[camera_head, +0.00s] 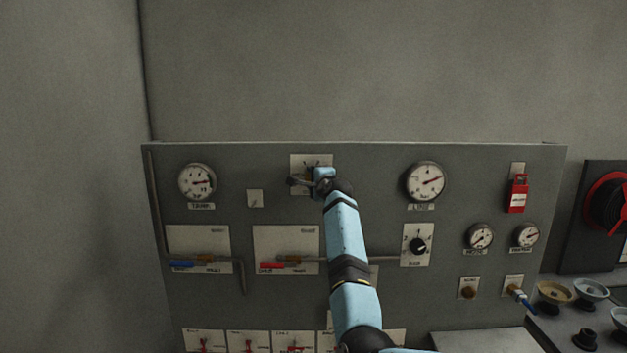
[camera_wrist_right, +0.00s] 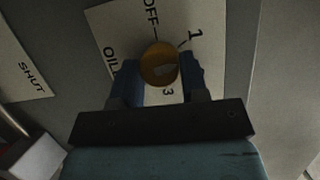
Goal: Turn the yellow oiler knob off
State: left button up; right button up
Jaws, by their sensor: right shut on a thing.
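The yellow oiler knob (camera_wrist_right: 158,65) sits on a white label plate (camera_wrist_right: 108,22) marked OFF, 1, 3 and partly hidden OIL lettering. My right gripper (camera_wrist_right: 160,80) is shut on the knob, with one blue finger on each side of it in the wrist view. In the head view my right gripper (camera_head: 306,182) is at the plate (camera_head: 311,160) near the top middle of the panel and covers the knob. The knob's exact pointer direction is hard to read. My left gripper is not in view.
The grey panel (camera_head: 360,185) carries round gauges (camera_head: 197,183) (camera_head: 426,182), a red covered switch (camera_head: 517,193), a black knob (camera_head: 418,246) and red and blue valve levers (camera_head: 272,266) (camera_head: 182,265). A pipe (camera_head: 155,200) runs down the left side.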

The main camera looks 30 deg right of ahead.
jog(key=shift+w+a+r+n+g+h, duration=0.1)
jog(key=shift+n+g+h, duration=0.65)
jog(key=shift+n, duration=1.25)
jog(key=shift+w+a+r+n+g+h, duration=0.1)
jog(key=shift+n+g+h, duration=0.2)
jog(key=shift+n+g, duration=1.3)
jog(key=shift+a+n+g+h, duration=0.1)
jog(key=shift+n+g+h, duration=0.45)
jog(key=shift+n, duration=1.85)
jog(key=o, duration=0.9)
